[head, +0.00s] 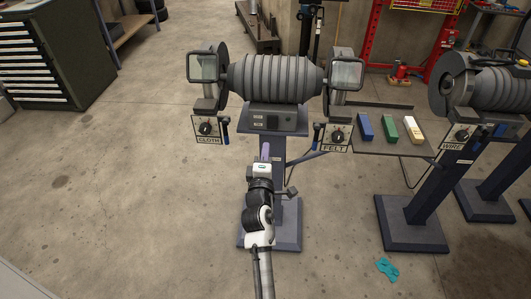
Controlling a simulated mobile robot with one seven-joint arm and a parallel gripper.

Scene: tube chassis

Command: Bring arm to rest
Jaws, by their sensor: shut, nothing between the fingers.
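My arm reaches up from the bottom middle of the head view, in front of a pedestal grinding and polishing machine (275,80). My gripper (265,148) is at the arm's far end, in front of the machine's column and just below its switch box (279,119). It is shut and nothing shows in it. I cannot tell from this view how far it is from the column.
CLOTH (208,130) and FELT (336,137) dial panels flank the machine. A shelf (385,145) with blue, green and yellow-white bars is to the right. Another machine (480,90) stands farther right. A teal rag (387,270) lies on the floor. Floor at left is clear.

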